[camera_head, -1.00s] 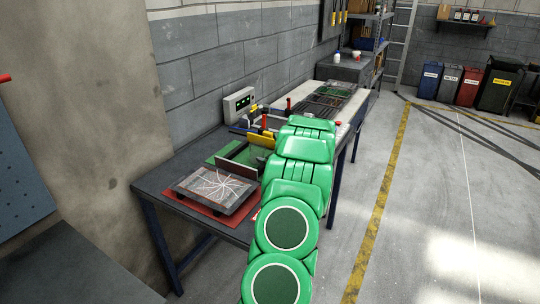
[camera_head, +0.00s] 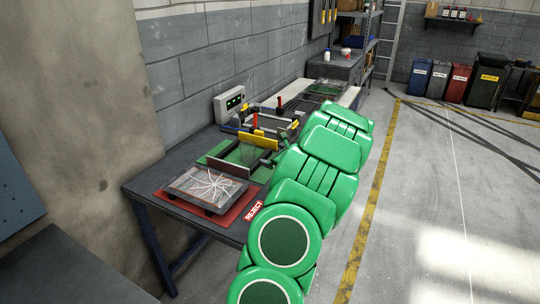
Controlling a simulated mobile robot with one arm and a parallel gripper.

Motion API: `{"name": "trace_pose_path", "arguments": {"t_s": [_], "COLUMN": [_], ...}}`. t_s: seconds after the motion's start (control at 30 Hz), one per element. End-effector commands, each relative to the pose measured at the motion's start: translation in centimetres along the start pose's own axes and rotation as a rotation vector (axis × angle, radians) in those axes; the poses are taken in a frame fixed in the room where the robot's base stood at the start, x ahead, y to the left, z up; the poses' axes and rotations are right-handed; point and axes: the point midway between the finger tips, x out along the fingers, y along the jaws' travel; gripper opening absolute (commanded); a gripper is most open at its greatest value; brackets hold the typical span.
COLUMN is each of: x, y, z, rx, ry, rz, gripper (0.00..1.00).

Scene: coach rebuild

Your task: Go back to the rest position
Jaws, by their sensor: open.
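My green arm stretches from the bottom of the head view up along the right edge of the workbench (camera_head: 150,187). My gripper cannot be made out; the arm's own links cover the place where it would be. A dark framed panel with white cracks (camera_head: 207,188) lies on a red mat (camera_head: 236,213) at the near end of the bench. A "REJECT" label (camera_head: 254,211) lies at the mat's right corner. Behind it a green mat (camera_head: 217,153) carries a frame-like fixture (camera_head: 229,166), partly hidden by my arm.
A grey control box (camera_head: 229,104) stands against the wall. Clamps with red handles (camera_head: 255,120) stand mid-bench. A shelf rack (camera_head: 371,35) and several bins (camera_head: 459,82) are at the back. The floor right of the yellow line (camera_head: 363,220) is clear.

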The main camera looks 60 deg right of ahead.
Motion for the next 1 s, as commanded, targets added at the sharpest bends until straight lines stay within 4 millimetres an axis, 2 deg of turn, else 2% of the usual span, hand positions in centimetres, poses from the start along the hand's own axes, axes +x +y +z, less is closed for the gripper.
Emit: {"name": "trace_pose_path", "arguments": {"t_s": [0.2, 0.5, 0.63, 0.77, 1.0], "x": [-1.3, -1.4, -1.1, -0.2, -0.1], "y": [0.0, 0.1, 1.4, 5.4, 16.2], "z": [0.1, 0.1, 1.7, 5.5, 14.4], "rx": [0.001, -0.002, -0.031, -0.116, -0.335], "ry": [-0.002, -0.002, -0.016, -0.055, -0.163], "rz": [-0.001, 0.002, 0.030, 0.111, 0.318], "gripper": [1.00, 1.00, 1.00, 1.00, 1.00]}}
